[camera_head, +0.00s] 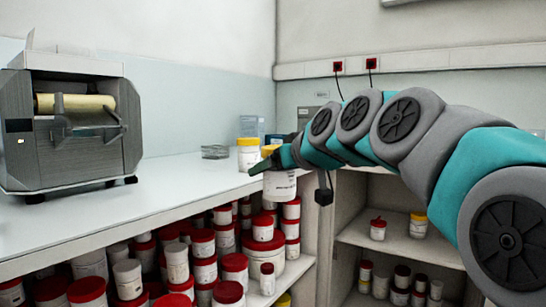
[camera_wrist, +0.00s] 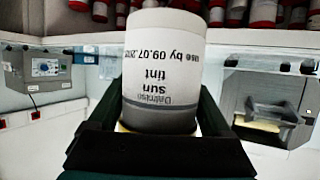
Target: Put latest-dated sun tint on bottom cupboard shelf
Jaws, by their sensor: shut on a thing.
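My gripper (camera_head: 262,166) is shut on a white jar (camera_head: 280,186) with a yellow lid, held beside the counter's front edge. In the wrist view the gripper (camera_wrist: 155,122) grips this jar (camera_wrist: 163,62), which appears upside down; its label reads "sun tint" and "use by 09.07.202", with the last digit out of sight. Another white jar with a yellow lid (camera_head: 248,155) stands on the counter (camera_head: 165,190); its label is unreadable. At right, an open cupboard has an upper shelf (camera_head: 395,243) with a red-lidded jar (camera_head: 378,229) and a yellow-lidded jar (camera_head: 418,225). Its lower shelf (camera_head: 358,299) holds several small jars.
A grey machine with a roller (camera_head: 75,125) stands on the counter at left. A glass dish (camera_head: 215,152) lies near the back. Many red-lidded jars (camera_head: 203,242) crowd the shelving under the counter. My arm crosses in front of the right cupboard and hides part of it.

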